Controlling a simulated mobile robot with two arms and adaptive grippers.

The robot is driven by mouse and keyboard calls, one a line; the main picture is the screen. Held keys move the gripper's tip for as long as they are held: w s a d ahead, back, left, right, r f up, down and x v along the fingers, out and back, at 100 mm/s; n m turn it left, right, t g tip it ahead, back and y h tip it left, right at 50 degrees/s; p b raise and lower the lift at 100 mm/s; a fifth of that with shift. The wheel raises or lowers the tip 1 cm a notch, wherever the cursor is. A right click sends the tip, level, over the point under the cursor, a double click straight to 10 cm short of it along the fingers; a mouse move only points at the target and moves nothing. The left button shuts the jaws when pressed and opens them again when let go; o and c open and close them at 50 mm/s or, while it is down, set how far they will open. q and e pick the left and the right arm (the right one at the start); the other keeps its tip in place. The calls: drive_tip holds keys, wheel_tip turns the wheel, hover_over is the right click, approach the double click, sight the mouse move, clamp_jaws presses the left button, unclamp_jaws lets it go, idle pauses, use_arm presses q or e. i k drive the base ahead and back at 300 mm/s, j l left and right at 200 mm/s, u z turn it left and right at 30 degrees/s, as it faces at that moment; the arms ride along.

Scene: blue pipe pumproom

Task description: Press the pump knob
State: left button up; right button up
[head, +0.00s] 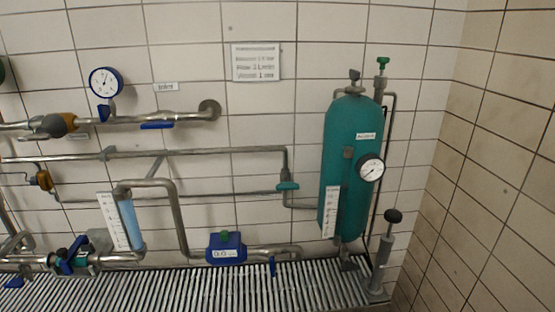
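A hand pump (380,263) stands upright at the lower right, in front of the tiled corner. Its dark round knob (393,216) tops a short rod above the grey pump body. The knob stands clear, with nothing touching it. Neither my left nor my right gripper shows in the head view.
A teal tank (346,160) with a round gauge (371,168) stands just left of the pump. Pipes with a blue meter (227,248) and another gauge (105,83) run along the tiled wall. A slatted grate (180,291) lies below. The right wall is bare.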

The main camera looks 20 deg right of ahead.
sight(392, 216)
drive_tip(key=z, duration=1.35)
